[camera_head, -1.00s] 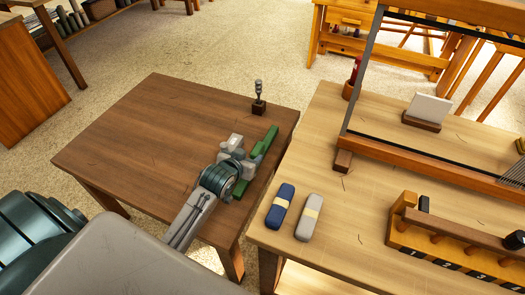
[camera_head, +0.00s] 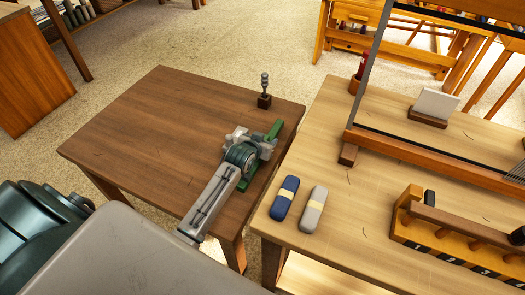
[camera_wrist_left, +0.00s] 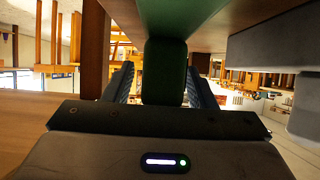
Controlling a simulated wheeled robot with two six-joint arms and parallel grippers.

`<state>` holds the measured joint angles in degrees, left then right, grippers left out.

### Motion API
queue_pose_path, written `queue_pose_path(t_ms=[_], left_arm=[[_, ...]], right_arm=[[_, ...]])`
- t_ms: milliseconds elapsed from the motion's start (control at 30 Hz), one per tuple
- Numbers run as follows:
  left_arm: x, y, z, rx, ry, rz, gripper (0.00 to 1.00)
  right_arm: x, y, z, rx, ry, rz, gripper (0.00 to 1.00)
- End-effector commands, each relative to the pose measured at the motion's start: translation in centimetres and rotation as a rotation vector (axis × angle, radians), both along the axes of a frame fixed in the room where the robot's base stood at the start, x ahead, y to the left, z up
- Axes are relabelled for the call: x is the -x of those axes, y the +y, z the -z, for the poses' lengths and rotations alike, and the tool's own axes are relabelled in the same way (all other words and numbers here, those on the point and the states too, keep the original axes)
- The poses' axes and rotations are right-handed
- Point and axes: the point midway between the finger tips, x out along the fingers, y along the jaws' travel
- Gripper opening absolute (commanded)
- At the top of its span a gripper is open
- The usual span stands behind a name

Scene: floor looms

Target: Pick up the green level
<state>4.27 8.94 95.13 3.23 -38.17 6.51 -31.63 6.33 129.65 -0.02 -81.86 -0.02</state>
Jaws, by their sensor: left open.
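The green level (camera_head: 274,130) lies near the right edge of the dark brown table. My left gripper (camera_head: 258,144) is over it and hides its middle; green shows beyond and below the gripper. In the left wrist view the level (camera_wrist_left: 165,72) runs between the two ridged fingers, which stand apart on either side of it. My left gripper (camera_wrist_left: 163,88) is open around the level; a narrow gap shows beside it. My right gripper is not in view.
The dark brown table (camera_head: 150,130) is mostly clear. A small stand-like object (camera_head: 264,92) stands near its far right corner. A lighter table (camera_head: 350,210) to the right holds a blue bundle (camera_head: 285,198), a grey bundle (camera_head: 312,209), a loom frame (camera_head: 400,148) and a numbered rack (camera_head: 450,250).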

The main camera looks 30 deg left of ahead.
Motion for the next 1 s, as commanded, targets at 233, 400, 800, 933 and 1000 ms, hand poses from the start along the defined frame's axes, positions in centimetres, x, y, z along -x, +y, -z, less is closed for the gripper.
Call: queue_pose_path(t_ms=[233,400,800,933,1000], left_arm=[[0.0,0.0,0.0,0.000,0.000,0.000,0.18],[0.0,0.0,0.0,0.000,0.000,0.000,0.00],[0.0,0.0,-3.6,-0.001,-0.005,0.000,0.00],[-0.1,0.0,-6.3,0.000,-0.005,0.000,0.00],[-0.1,0.0,-7.6,0.000,-0.005,0.000,0.00]], right_arm=[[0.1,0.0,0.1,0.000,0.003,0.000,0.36],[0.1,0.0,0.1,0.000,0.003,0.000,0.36],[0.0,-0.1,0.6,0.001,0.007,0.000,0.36],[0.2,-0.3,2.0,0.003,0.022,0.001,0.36],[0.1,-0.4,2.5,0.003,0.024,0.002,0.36]])
